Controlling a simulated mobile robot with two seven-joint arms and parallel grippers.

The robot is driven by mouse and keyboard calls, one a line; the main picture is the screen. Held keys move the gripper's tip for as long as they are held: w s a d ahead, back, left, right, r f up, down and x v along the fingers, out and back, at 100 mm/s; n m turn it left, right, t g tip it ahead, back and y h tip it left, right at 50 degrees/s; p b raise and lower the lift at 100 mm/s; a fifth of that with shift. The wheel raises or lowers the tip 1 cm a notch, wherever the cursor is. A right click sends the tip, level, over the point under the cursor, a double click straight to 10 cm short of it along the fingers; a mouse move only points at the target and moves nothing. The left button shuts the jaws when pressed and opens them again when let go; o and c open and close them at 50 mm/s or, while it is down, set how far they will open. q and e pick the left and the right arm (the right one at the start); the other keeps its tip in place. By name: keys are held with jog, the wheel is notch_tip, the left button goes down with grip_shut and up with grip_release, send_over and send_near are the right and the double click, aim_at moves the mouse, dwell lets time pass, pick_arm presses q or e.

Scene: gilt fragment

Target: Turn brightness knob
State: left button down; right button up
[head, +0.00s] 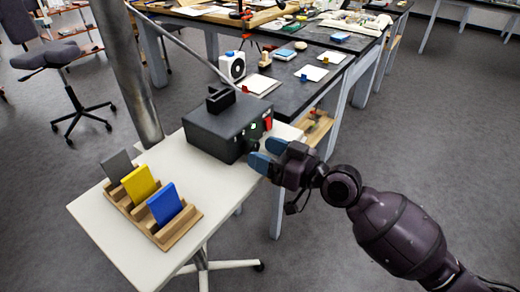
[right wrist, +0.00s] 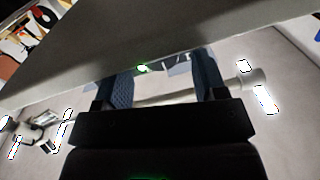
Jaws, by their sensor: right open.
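A dark box-shaped device (head: 222,127) with a handle-like block on top stands on a white table. Its right-hand face carries small light-coloured controls and a red part (head: 267,123). I cannot tell which control is the brightness knob. My right gripper (head: 267,154), with blue fingertips, is close to the lower part of that face, and its jaws are open. In the right wrist view the two fingers (right wrist: 163,82) are apart with nothing clear between them. A small green light (right wrist: 143,68) shows beyond them, by the edge of a grey surface. My left gripper is not in view.
A wooden rack (head: 178,228) with grey, yellow and blue cards stands at the table's front left. A metal pole (head: 128,75) rises behind the table. A dark workbench (head: 285,75) with many small items is at the back.

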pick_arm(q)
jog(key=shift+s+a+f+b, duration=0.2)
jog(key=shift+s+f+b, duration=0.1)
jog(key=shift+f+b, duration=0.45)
pick_arm(e)
jog(key=v, duration=0.9)
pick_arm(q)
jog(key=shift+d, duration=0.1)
pick_arm(e)
jog(key=s+d+f+m+t+h+p, duration=0.3)
jog(key=d+f+m+t+h, duration=0.15)
jog(key=d+f+h, duration=0.55)
pick_arm(q)
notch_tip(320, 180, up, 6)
jog(key=p, duration=0.3)
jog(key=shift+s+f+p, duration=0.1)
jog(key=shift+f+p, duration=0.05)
jog(key=shift+p, duration=0.25)
pick_arm(e)
jog(key=s+d+f+m+g+h, duration=0.1)
jog(key=s+d+f, duration=0.1)
jog(key=s+f, duration=0.2)
jog(key=s+d+f+m+g+h, duration=0.1)
jog(key=s+d+f+h, duration=0.1)
jog(key=s, duration=0.7)
jog(key=s+d+f+m+g+h, duration=0.1)
jog(key=s+d+f+m+h, duration=0.1)
jog(key=s+f, duration=0.4)
jog(key=shift+s+d, duration=0.8)
jog(key=shift+d, duration=0.05)
